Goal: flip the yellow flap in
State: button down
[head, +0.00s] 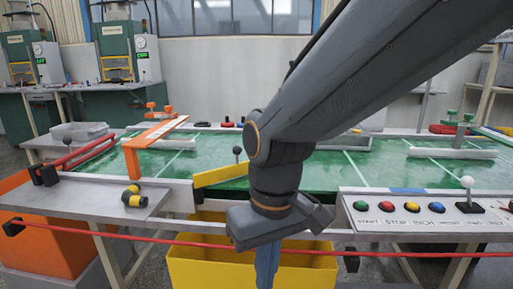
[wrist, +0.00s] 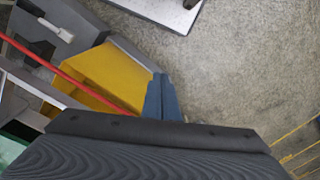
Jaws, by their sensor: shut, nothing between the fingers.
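The yellow flap (head: 221,174) shows in the head view as a slanted flat bar at the near edge of the green table. Its left end is lower, and its right end runs behind my arm. My gripper (head: 267,268) points down in front of the table, to the right of the flap and lower than it, apart from it. Its blue fingers are together and empty. In the wrist view my gripper (wrist: 158,80) is beside the yellow bin, over the floor. I cannot make out the flap in the wrist view.
A yellow bin (head: 195,268) stands below the table edge; it also shows in the wrist view (wrist: 105,72). A red hose (head: 130,238) runs across the front. A button panel (head: 418,207) is at right. An orange bracket (head: 131,157) is at left.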

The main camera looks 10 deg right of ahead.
jog(key=w+r+t+p, duration=0.1)
jog(key=w+r+p, duration=0.55)
jog(key=w, duration=0.55)
jog(key=w+r+t+p, duration=0.1)
jog(key=w+r+p, duration=0.55)
jog(key=w, duration=0.65)
jog(key=w+d+p, duration=0.5)
jog(key=w+p, duration=0.1)
jog(key=w, duration=0.5)
jog(key=w+d+n+t+p, duration=0.1)
jog(key=w+d+p, duration=0.4)
jog(key=w, duration=0.6)
jog(key=shift+r+t+y+p, duration=0.3)
jog(key=shift+p, duration=0.1)
jog(key=shift+f, duration=0.1)
